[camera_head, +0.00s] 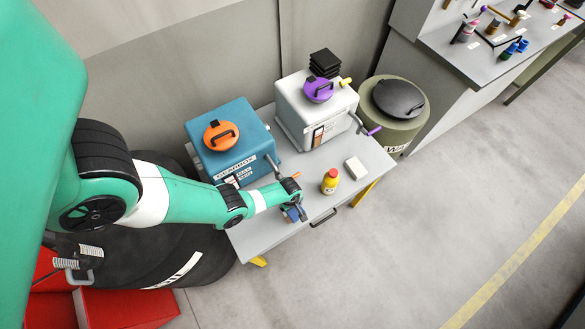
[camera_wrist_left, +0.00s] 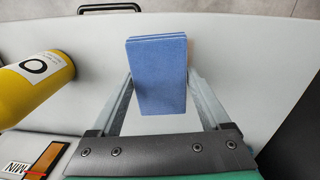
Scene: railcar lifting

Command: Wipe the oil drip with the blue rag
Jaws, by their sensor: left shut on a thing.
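The blue rag (camera_wrist_left: 158,75) is a folded flat block between the two fingers of my left gripper (camera_wrist_left: 160,88). In the head view my left gripper (camera_head: 293,207) is shut on the rag (camera_head: 298,214) at the front left part of the grey table. The rag is low over the table top. I cannot tell whether it touches the surface. No oil drip shows in either view; it may be hidden by the rag, the gripper or my arm. My right gripper is not in view.
An olive drum (camera_head: 402,128) stands at the table's right.

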